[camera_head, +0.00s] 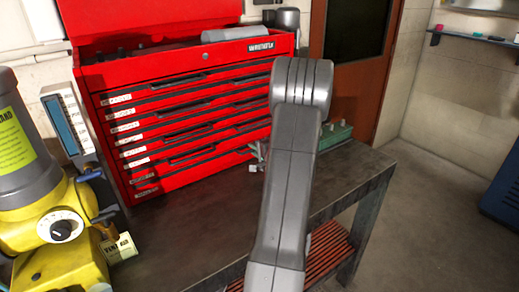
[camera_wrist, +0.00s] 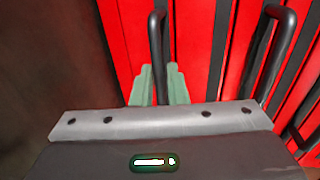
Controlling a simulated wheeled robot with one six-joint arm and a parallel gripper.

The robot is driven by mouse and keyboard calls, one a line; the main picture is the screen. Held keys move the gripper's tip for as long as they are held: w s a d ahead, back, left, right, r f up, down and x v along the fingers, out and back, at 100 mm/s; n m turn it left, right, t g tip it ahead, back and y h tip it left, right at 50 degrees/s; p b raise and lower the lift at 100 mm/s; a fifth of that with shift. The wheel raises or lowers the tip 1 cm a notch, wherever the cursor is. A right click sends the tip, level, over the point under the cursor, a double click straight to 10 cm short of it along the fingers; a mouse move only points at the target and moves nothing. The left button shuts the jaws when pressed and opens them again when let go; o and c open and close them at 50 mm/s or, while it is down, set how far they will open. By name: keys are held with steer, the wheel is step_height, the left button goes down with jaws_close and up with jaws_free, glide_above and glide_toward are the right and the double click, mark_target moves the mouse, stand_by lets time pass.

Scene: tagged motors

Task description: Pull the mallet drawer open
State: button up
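The red tool chest (camera_head: 285,42) stands on the workbench, with a stack of shallow drawers (camera_head: 160,110) and white labels down its left side. The labels are too small to read, so I cannot tell which drawer is the mallet one. The drawers look closed. In the wrist view, a black drawer handle (camera_wrist: 157,45) runs between the two pale green fingers of my gripper (camera_wrist: 159,85). The fingers sit close on both sides of the handle and look shut on it. In the head view, my arm hides most of the gripper and the chest's right end.
A yellow and grey machine (camera_head: 35,200) stands at the left. A green object (camera_head: 335,134) sits on the dark workbench (camera_head: 190,235) right of my arm. Open floor (camera_head: 430,220) lies to the right. Another handle (camera_wrist: 280,50) shows at the right in the wrist view.

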steer(key=shift+w, duration=0.15)
jaws_close()
steer(key=shift+s+d+f+b, duration=0.15)
steer(key=shift+s+d+b, duration=0.15)
steer(key=shift+b, duration=0.25)
steer(key=f+b+v, duration=0.2)
steer(key=b+v, duration=0.2)
steer(key=v, duration=0.5)
steer(key=f+b+v, duration=0.1)
steer(key=b+v, duration=0.3)
steer(key=v, duration=0.5)
steer(key=s+f+b+v, duration=0.1)
steer(key=b+v, duration=0.3)
steer(key=v, duration=0.5)
steer(key=shift+s+d+f, duration=0.1)
steer(key=shift+d+f, duration=0.05)
steer(key=shift+f, duration=0.25)
steer(key=shift+s+d+f, duration=0.15)
steer(key=shift+f, duration=0.2)
steer(key=shift+s+d, duration=0.3)
steer(key=shift+s, duration=0.2)
jaws_free()
steer(key=shift+a+r, duration=0.1)
